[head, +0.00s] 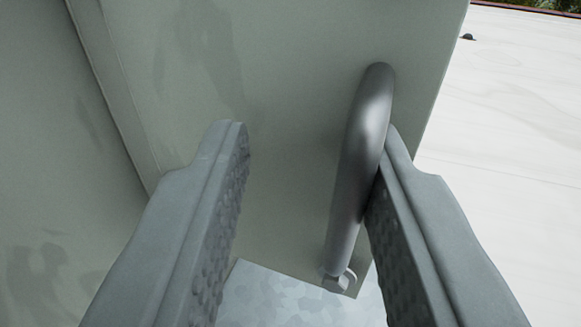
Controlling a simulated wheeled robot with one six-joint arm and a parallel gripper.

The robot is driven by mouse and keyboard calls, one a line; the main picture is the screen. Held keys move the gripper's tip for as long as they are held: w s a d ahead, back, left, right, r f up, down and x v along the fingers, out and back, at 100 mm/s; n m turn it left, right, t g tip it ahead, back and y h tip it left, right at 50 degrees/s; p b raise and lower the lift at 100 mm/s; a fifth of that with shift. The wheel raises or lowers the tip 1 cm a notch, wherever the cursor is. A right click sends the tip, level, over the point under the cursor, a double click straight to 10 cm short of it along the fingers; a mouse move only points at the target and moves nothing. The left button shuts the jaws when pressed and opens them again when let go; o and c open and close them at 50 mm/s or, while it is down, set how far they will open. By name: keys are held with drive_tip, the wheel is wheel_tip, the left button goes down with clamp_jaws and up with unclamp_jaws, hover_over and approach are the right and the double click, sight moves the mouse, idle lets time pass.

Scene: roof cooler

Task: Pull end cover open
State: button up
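The end cover (275,60) is a grey-green panel that fills the upper middle of the view. A dark grey metal bar handle (358,165) stands on it near its right edge, running from upper right to lower left. My gripper (315,140) is open, with one textured finger on each side of the handle. The handle lies close to the right finger and appears to touch it or overlap it. A wide gap separates it from the left finger. The cover's lower right corner shows below the handle, beside a small metal fitting (342,281).
Another grey-green panel (50,140) of the cooler fills the left side, meeting the cover along a vertical seam. A mottled pale metal surface (290,297) lies below. The light roof (510,120) is open at right, with a small dark object (467,37) far off.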

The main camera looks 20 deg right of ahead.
drive_tip(key=shift+s+d, duration=0.1)
drive_tip(key=shift+d, duration=0.2)
idle(0.4)
drive_tip(key=v, duration=1.7)
drive_tip(key=shift+a, duration=0.2)
drive_tip(key=shift+f, duration=0.15)
drive_tip(key=s+d+r+n+t+y, duration=0.1)
drive_tip(key=s+d+r+y, duration=0.1)
drive_tip(key=s, duration=0.7)
drive_tip(key=s+d+r+n+t+y, duration=0.1)
drive_tip(key=s+d+r, duration=0.15)
drive_tip(key=s, duration=0.65)
drive_tip(key=s+d+r+n+t+y, duration=0.1)
drive_tip(key=s+r+y, duration=0.1)
drive_tip(key=s, duration=0.7)
drive_tip(key=s+d+f+g, duration=0.1)
drive_tip(key=s+d+f, duration=0.1)
drive_tip(key=s+f, duration=0.5)
drive_tip(key=s+d+f+g, duration=0.1)
drive_tip(key=s+f, duration=0.7)
drive_tip(key=s, duration=1)
drive_tip(key=shift+s+d+n+g+y, duration=0.3)
drive_tip(key=shift+s+d+y, duration=0.1)
drive_tip(key=shift+d, duration=0.15)
drive_tip(key=shift+f, duration=0.1)
